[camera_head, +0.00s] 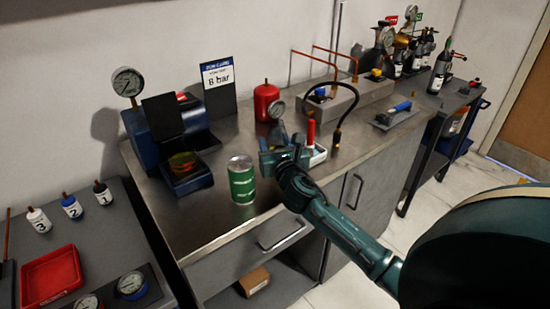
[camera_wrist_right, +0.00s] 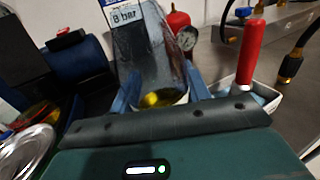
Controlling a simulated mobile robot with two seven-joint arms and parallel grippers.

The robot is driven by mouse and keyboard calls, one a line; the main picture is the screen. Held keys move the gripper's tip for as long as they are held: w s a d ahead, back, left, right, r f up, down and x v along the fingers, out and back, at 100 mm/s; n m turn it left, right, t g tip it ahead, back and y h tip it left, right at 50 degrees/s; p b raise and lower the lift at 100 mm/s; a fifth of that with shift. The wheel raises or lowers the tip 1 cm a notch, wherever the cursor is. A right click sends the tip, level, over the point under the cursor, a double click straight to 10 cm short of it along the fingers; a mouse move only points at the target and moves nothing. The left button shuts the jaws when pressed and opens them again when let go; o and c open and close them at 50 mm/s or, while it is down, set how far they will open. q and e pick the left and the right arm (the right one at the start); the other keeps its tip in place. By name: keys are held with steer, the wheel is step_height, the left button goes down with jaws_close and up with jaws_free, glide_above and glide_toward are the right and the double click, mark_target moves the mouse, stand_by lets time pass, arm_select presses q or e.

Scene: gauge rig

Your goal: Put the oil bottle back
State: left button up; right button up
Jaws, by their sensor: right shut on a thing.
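My right gripper (camera_head: 270,146) is over the metal bench, between the green-and-white can (camera_head: 242,180) and a white tray (camera_head: 317,157). In the right wrist view my right gripper (camera_wrist_right: 161,82) has its blue fingers on either side of a pale-rimmed thing with yellow in it, apparently the oil bottle (camera_wrist_right: 158,99). The gripper is shut on it. Most of the bottle is hidden by the gripper body, so I cannot tell whether it touches the bench. In the head view I cannot make it out. My left gripper is not in view.
A red cylinder (camera_head: 311,133) stands at the tray. A blue gauge device (camera_head: 164,132) and an "8 bar" sign (camera_head: 218,72) are at the left back. A red vessel with a gauge (camera_head: 266,101) stands behind. The bench front by the can is clear.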

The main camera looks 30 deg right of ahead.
steer(key=shift+f+b, duration=0.65)
steer(key=shift+f, duration=1.2)
steer(key=o, duration=1.1)
steer(key=shift+s+a+r, duration=0.1)
steer(key=v, duration=1.1)
steer(key=shift+s+a, duration=0.1)
steer(key=shift+s, duration=0.25)
